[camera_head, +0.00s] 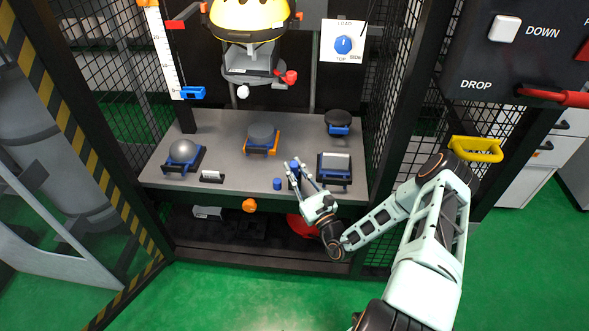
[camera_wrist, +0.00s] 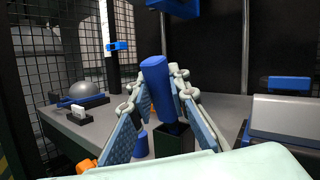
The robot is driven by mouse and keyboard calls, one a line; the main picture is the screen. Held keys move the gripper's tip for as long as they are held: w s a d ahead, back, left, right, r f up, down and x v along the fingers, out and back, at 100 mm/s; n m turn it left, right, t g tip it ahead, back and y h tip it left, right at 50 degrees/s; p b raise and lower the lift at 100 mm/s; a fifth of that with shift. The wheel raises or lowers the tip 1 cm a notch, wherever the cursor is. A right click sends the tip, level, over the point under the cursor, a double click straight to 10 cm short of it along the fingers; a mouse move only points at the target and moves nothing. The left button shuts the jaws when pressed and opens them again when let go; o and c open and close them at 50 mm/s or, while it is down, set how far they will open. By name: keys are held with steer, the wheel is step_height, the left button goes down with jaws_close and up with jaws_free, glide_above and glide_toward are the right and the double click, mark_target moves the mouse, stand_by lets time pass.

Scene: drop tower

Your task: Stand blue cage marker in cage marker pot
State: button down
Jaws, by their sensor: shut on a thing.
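The blue cage marker (camera_wrist: 155,76) is a blue cylinder, slightly tilted, between the two fingers of my gripper (camera_wrist: 160,92). My gripper is shut on it. In the head view the blue marker (camera_head: 294,165) shows between the fingers of my gripper (camera_head: 296,168), near the front edge of the bench. The dark, square cage marker pot (camera_wrist: 174,143) stands right below the marker in the wrist view. The marker's lower end meets the pot's top there; I cannot tell whether it is inside. In the head view my fingers mostly hide the pot.
A small blue cylinder (camera_head: 277,184) stands left of the gripper. A blue-black fixture with a grey block (camera_head: 335,164) is close on the right. A grey dome (camera_head: 184,151), a disc on an orange-blue base (camera_head: 262,134) and a black-topped fixture (camera_head: 337,118) stand further off. Mesh walls flank the bench.

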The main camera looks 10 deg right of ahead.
steer(key=shift+f+b, duration=0.45)
steer(key=shift+f, duration=0.15)
steer(key=c, duration=1.8)
jaws_free()
steer(key=shift+r, duration=0.1)
steer(key=shift+r+p, duration=0.65)
steer(key=shift+r, duration=0.15)
steer(key=v, duration=0.6)
steer(key=p+v, duration=0.1)
steer(key=v, duration=0.5)
steer(key=shift+f, duration=0.3)
